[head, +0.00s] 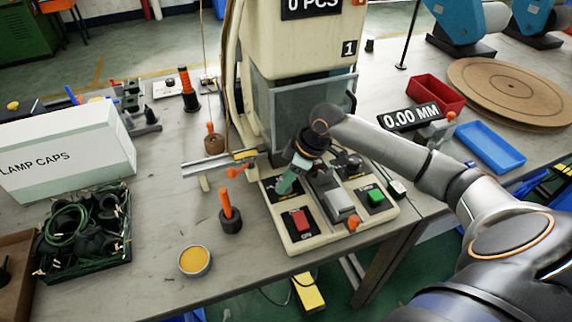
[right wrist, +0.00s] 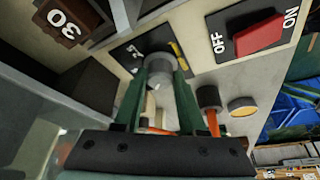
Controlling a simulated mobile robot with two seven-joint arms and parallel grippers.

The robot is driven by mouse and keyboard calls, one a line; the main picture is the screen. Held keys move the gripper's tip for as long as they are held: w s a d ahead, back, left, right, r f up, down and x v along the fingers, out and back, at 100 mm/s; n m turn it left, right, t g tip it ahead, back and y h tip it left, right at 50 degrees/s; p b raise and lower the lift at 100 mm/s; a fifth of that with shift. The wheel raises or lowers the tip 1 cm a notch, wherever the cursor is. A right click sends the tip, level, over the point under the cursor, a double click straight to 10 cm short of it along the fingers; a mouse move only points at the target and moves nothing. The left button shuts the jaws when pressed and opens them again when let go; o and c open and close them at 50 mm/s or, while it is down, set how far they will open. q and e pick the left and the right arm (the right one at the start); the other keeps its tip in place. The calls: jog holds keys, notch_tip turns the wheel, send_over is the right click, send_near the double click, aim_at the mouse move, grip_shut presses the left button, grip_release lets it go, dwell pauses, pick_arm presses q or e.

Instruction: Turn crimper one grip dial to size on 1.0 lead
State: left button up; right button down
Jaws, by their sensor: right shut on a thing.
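Crimper one (head: 300,35) is the cream machine with a "1" plate on its front. Its grip dial (right wrist: 160,67) is a grey round knob on a black panel with yellow marks, left of the red OFF/ON switch (right wrist: 258,36) in the right wrist view. My right gripper (right wrist: 157,84) is shut on the dial, with one green finger on each side. In the head view the right gripper (head: 287,187) reaches down to the left side of the crimper's base, and the dial is hidden there. The dial's setting is not readable. My left gripper is not in view.
A black post with an orange handle (head: 229,211) stands left of the base, near a yellow-filled tin (head: 195,261). A grey block (head: 339,201) and a green button (head: 376,197) sit right of the gripper. A 0.00 MM display (head: 410,117) stands behind my right forearm.

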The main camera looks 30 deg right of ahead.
jog(key=shift+r+n+p, duration=0.25)
jog(key=shift+n+p, duration=0.1)
jog(key=shift+n, duration=0.15)
jog(key=shift+f+n+g+y+p, duration=0.15)
jog(key=shift+n+g+y+p, duration=0.2)
jog(key=shift+n, duration=0.35)
jog(key=shift+w+d+n+g+p, duration=0.1)
jog(key=shift+n+g+p, duration=0.25)
jog(key=shift+n, duration=0.45)
jog(key=shift+f, duration=0.1)
jog(key=shift+c, duration=2.4)
grip_release()
jog(key=v, duration=1.2)
jog(key=shift+d, duration=0.25)
